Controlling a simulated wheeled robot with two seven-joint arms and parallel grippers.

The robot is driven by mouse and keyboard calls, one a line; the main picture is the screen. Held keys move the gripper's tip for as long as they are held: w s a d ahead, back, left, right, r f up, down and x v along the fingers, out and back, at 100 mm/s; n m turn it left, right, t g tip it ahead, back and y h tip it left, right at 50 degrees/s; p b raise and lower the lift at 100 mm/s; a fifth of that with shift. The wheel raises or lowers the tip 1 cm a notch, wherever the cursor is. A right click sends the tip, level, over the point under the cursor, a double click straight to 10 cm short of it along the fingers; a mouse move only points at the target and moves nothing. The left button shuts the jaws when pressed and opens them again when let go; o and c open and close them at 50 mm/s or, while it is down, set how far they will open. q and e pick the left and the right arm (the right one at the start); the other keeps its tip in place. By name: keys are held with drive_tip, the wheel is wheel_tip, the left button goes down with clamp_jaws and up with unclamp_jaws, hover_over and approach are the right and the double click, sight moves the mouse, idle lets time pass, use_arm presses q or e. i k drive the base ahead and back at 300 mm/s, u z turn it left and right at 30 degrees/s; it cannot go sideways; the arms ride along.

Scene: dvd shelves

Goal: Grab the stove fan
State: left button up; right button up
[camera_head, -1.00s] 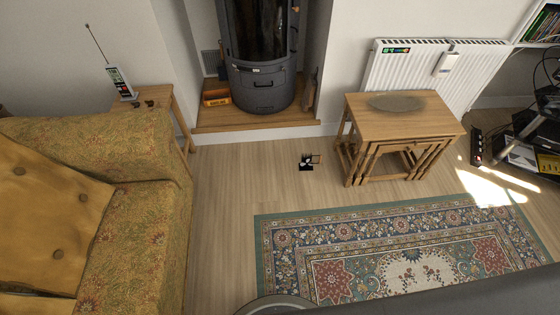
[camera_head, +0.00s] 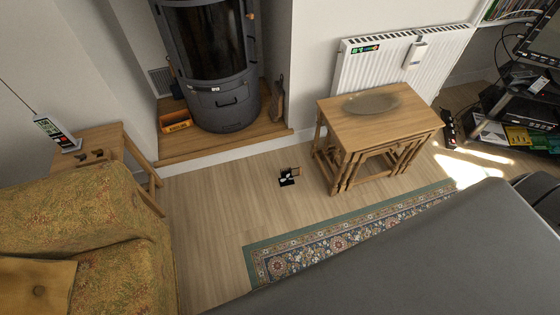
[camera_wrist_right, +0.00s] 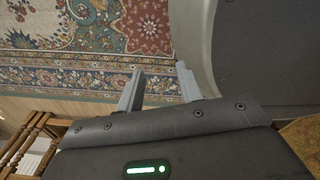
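The stove fan seems to be the small black item (camera_head: 288,178) with a light-brown part, on the wooden floor between the stove and the rug; it is too small to make out in detail. Nothing touches it in the head view. My right gripper (camera_wrist_right: 160,82) shows in the right wrist view with its two grey fingers apart and nothing between them. The patterned rug is beyond the fingers, and the fan is not in that view. My left gripper is not in view.
The black stove (camera_head: 212,65) stands on a wooden hearth (camera_head: 190,146) with an orange box (camera_head: 175,121). Nested wooden tables (camera_head: 372,118) stand right of the fan. A yellow sofa (camera_head: 85,225) is at left. The rug (camera_head: 340,238) lies in front. Floor around the fan is clear.

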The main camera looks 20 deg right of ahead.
sight(286, 178)
drive_tip(key=i, duration=1.35)
drive_tip(key=z, duration=0.65)
